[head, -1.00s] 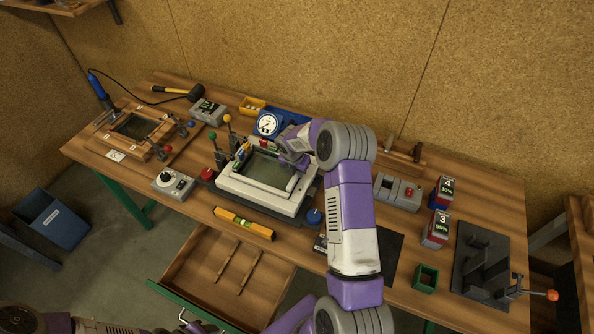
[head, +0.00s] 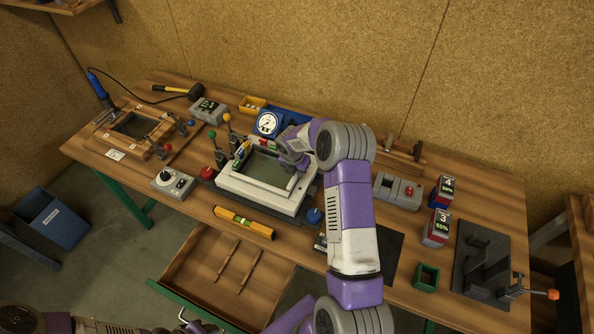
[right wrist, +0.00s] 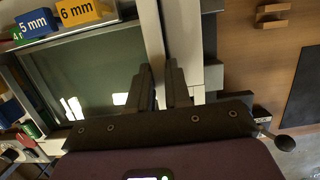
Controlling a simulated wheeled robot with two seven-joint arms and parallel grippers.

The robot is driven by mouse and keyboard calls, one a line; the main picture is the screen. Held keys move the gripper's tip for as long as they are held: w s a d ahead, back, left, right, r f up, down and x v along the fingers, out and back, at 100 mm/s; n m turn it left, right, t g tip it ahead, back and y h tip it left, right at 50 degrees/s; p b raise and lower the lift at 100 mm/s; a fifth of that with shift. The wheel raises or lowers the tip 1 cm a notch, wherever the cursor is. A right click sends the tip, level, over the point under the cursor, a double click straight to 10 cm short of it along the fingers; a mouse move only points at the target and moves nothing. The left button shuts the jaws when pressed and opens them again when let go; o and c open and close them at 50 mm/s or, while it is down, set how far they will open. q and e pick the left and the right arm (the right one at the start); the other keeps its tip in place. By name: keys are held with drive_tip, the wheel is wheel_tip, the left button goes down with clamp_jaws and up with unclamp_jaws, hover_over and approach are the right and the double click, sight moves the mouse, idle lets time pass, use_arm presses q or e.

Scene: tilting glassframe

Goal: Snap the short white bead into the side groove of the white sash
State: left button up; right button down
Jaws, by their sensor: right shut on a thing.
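The white sash (head: 240,190) lies on a dark base in the middle of the bench, around a greenish glass pane (head: 262,171). The pane also shows in the right wrist view (right wrist: 100,72). My right gripper (head: 292,164) is low over the sash's right side. In the right wrist view its dark fingers (right wrist: 160,92) are shut on a narrow white strip, which appears to be the short white bead (right wrist: 158,98). The strip lies along the sash's side; whether it sits in the groove cannot be told. My left gripper is out of view.
Blue 5 mm (right wrist: 38,22) and orange 6 mm (right wrist: 78,10) blocks lie by the pane. Posts with coloured knobs (head: 227,118) stand left of the sash. A yellow level (head: 243,223) lies in front, above an open drawer (head: 210,265). A round gauge (head: 267,123) stands behind.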

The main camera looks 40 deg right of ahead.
sight(295, 177)
drive_tip(key=shift+r, duration=0.4)
drive_tip(key=c, duration=1)
unclamp_jaws()
drive_tip(key=v, duration=0.7)
drive_tip(key=shift+r, duration=0.25)
drive_tip(key=shift+s+f, duration=0.1)
